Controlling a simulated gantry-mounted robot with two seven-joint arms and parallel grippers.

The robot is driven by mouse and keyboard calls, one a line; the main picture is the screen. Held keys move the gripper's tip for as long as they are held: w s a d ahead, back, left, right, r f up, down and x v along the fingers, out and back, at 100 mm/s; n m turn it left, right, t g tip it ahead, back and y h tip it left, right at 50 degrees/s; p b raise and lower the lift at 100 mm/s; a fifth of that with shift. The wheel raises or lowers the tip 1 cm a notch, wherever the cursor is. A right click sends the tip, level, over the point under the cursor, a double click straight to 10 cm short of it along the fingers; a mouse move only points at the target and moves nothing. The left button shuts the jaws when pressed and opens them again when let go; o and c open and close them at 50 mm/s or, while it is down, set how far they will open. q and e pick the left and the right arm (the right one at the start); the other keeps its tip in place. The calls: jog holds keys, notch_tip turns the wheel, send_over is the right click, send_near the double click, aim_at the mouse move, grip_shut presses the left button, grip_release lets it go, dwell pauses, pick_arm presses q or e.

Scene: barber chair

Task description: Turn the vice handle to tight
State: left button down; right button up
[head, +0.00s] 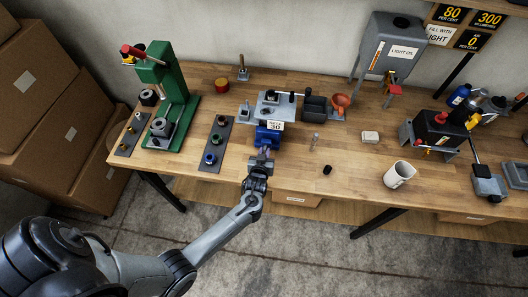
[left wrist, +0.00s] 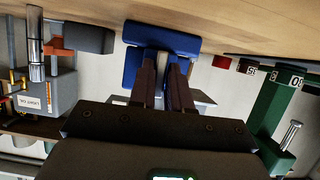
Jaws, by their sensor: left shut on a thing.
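The blue vice (head: 268,136) is at the table's front edge, with a small white label plate (head: 276,126) above it. My left gripper (head: 262,158) reaches up from the front and is shut at the vice's near side, where the handle is. In the left wrist view the two dark fingers (left wrist: 163,68) stand close together against the blue vice (left wrist: 160,37). The handle itself is mostly hidden by the fingers, so its turn angle cannot be read. My right gripper is in neither view.
A green press (head: 178,85) stands to the left, with a dark strip of knobs (head: 214,158) between it and the vice. A white mug (head: 398,174) is near the front edge.

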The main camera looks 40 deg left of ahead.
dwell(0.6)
pick_arm(q)
jog(key=c, duration=1.2)
grip_release()
jog(key=shift+o, duration=0.2)
jog(key=shift+d, duration=0.1)
jog(key=v, duration=0.9)
jog(key=shift+d, duration=0.1)
jog(key=shift+v, duration=0.8)
